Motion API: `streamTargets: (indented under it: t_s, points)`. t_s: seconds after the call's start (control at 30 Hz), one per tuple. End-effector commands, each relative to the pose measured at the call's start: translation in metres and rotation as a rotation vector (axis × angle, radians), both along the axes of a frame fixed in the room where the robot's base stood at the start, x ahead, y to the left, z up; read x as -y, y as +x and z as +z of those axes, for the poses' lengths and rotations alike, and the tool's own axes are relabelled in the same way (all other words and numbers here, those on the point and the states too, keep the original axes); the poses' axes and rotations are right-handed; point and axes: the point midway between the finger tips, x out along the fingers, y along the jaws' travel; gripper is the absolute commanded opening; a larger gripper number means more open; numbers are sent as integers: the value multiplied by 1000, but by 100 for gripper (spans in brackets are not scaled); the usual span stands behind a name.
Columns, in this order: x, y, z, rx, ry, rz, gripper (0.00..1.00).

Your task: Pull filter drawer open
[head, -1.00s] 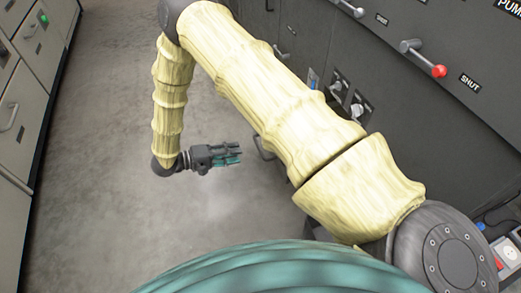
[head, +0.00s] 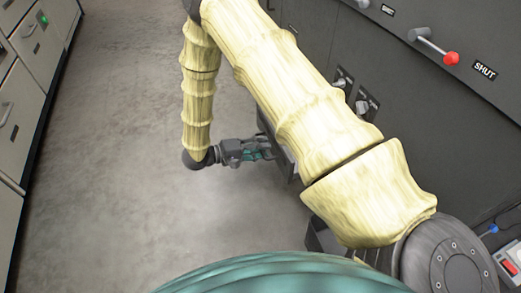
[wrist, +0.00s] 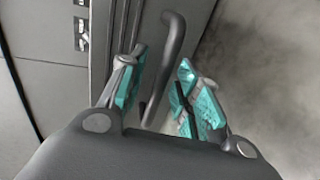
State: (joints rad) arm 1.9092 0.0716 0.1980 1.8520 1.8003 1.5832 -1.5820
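My gripper (head: 262,150) is at the end of the bent arm, low beside the dark cabinet front at the middle of the head view. In the wrist view my gripper (wrist: 160,95) is open, with teal pads on both sides. A dark bar handle (wrist: 174,45) on a grey front (wrist: 145,30) runs down between the fingers. A gap shows on both sides of it, and I cannot see contact. No label reading filter shows, so I cannot tell which drawer this is.
The dark cabinet (head: 400,90) on the right carries a red-tipped lever (head: 451,58) beside a SHUT label (head: 485,70), and small knobs (head: 362,106). Pale cabinets (head: 22,100) line the left. The grey floor (head: 120,150) between is clear.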

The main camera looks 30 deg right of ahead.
Motion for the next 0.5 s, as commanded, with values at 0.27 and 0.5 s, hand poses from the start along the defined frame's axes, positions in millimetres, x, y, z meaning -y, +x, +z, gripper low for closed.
streamTargets:
  t_s: [0.27,0.5]
  points:
    - [0,0,0,0,0,0,29]
    - [0,0,0,0,1,0,0]
